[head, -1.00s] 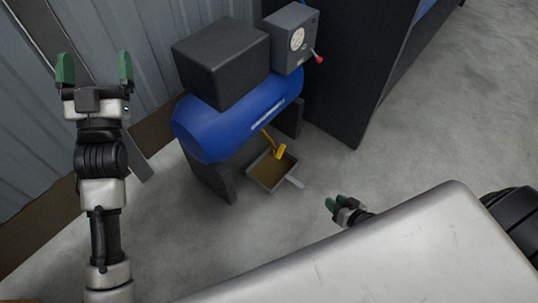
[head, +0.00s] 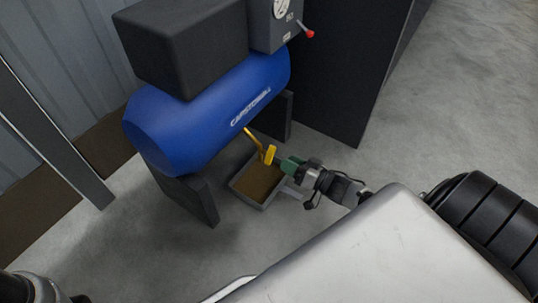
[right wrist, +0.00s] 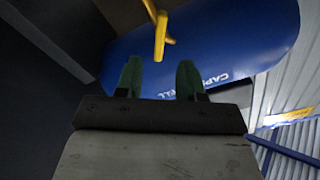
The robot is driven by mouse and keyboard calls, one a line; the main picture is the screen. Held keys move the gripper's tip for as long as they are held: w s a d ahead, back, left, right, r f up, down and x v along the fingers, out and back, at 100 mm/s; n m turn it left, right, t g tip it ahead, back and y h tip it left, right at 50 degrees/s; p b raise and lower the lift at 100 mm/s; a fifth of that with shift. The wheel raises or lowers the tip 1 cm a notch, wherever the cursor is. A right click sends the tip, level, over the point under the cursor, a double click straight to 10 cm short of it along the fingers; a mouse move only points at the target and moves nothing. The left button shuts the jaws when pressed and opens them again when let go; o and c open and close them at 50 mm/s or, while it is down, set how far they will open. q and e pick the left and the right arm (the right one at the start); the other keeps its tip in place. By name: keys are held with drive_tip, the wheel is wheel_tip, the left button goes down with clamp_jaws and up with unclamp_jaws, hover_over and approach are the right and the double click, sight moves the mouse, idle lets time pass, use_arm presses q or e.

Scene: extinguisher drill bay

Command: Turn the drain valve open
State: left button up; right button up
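The drain valve is a yellow pipe with a yellow handle (head: 270,155) under the blue tank (head: 205,115). The handle also shows in the right wrist view (right wrist: 160,38), hanging from the pipe. My right gripper (head: 287,163) is beside the handle, on its right in the head view. In the right wrist view its green fingers (right wrist: 159,65) are spread with nothing between them. The handle's end appears just past the fingertips, roughly centred on the gap. Only a piece of my left arm shows at the bottom left of the head view; its gripper is out of view.
A shallow tray (head: 241,193) with brown contents sits on the floor below the valve. Dark supports (head: 187,193) hold the tank. A tall black panel (head: 335,85) stands behind on the right. The concrete floor at the right is open.

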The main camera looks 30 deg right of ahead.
sight(270, 156)
drive_tip(key=b+x, duration=0.3)
drive_tip(key=x, duration=0.4)
drive_tip(key=shift+w+a, duration=0.1)
drive_tip(key=shift+w, duration=0.15)
clamp_jaws()
